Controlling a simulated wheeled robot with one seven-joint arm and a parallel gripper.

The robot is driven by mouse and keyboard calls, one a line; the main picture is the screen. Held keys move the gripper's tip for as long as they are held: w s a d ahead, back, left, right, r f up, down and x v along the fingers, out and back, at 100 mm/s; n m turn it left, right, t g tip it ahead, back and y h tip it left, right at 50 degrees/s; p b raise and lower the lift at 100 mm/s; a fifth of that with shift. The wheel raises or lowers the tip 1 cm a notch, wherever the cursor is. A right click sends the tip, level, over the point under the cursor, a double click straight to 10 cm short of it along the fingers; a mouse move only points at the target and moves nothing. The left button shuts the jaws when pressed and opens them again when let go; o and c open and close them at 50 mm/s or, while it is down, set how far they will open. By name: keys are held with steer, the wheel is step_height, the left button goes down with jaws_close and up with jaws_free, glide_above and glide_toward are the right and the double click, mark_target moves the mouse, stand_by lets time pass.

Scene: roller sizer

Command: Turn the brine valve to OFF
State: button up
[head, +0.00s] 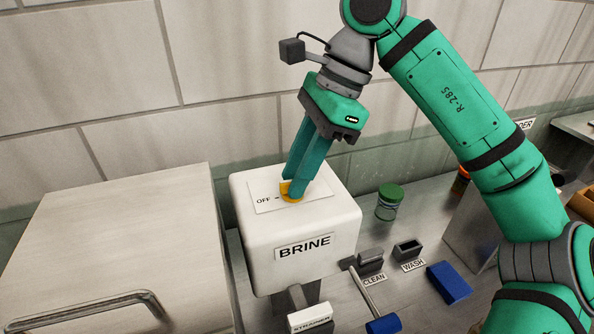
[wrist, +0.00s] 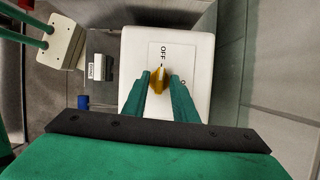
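The brine valve is a yellow knob (head: 290,190) on top of a white box labelled BRINE (head: 295,225). A plate (head: 262,203) on the box reads OFF with a small tick beside it. In the wrist view the yellow knob (wrist: 159,80) sits just below the OFF mark, with part of another label at its lower right. My gripper (head: 297,190) points down at the knob, with its green fingers on either side of it. In the wrist view my gripper (wrist: 160,78) has the knob between its fingertips; they look close to it, but contact is not clear.
A cabinet with a bar handle (head: 105,310) stands left of the box. A green-lidded jar (head: 389,200), small CLEAN (head: 371,264) and WASH (head: 408,251) holders, and a blue block (head: 449,282) are on the bench to the right. A tiled wall is behind.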

stand_by(0.3)
steer(key=v, duration=1)
steer(key=shift+d+r, duration=0.2)
steer(key=shift+r, duration=0.15)
